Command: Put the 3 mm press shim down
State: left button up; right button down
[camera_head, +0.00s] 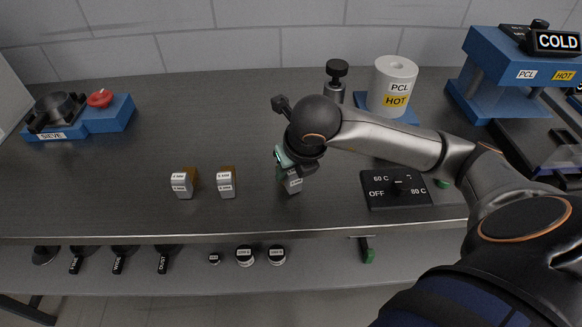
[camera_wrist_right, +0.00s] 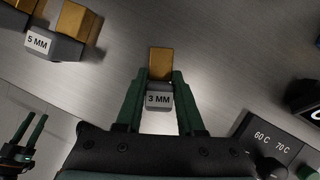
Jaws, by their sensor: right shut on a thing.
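The 3 mm press shim (camera_wrist_right: 159,97) is a grey block with a "3 MM" label and a brass-coloured far part. In the wrist view it sits between the two green fingers of my right gripper (camera_wrist_right: 154,90), which is shut on it. In the head view my right gripper (camera_head: 286,160) points down at the bench, with the shim (camera_head: 293,185) low below it. I cannot tell whether the shim touches the bench top. My left gripper (camera_wrist_right: 27,136) shows small at the lower left of the wrist view, its fingers apart and empty.
On the steel bench (camera_head: 120,215), two similar shims, one labelled 5 MM (camera_head: 226,184) and another (camera_head: 184,184), stand to the left. A temperature panel (camera_head: 396,190) lies to the right. A PCL drum (camera_head: 392,88) and a blue press (camera_head: 492,85) stand behind.

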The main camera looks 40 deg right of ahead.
jog(key=c, duration=1)
grip_release()
jog(key=shift+f, duration=0.1)
jog(key=o, duration=0.5)
jog(key=shift+r, duration=0.25)
jog(key=shift+p+v, duration=0.8)
jog(key=shift+v, duration=5.05)
